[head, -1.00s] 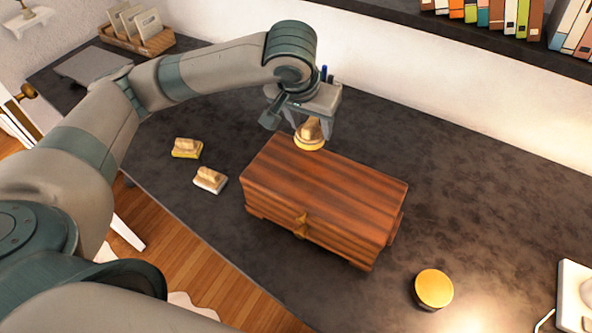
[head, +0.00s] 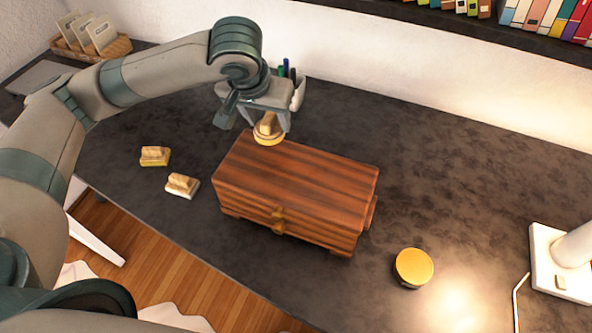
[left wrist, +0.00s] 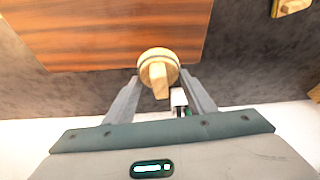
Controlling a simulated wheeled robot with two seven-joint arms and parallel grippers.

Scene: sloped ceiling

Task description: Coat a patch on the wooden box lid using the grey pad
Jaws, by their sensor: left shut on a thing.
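The wooden box (head: 300,178), reddish-brown with a brass clasp, stands closed on the dark desk. My left gripper (head: 268,128) points down over the back left edge of its lid. It is shut on the wooden knob of a round, cream-yellow pad (head: 268,140); no grey shows on it. The pad also shows in the left wrist view (left wrist: 158,62), at the lid's edge (left wrist: 110,35). I cannot tell whether it touches the lid. Two more wooden-handled pads lie left of the box: a yellow-based one (head: 155,156) and a whitish-based one (head: 181,186). My right gripper is out of view.
A round tin with a yellow-orange top (head: 414,267) stands right of the box. A white lamp base (head: 560,265) with a cord is at the far right. A pen holder (head: 298,92) stands behind my gripper.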

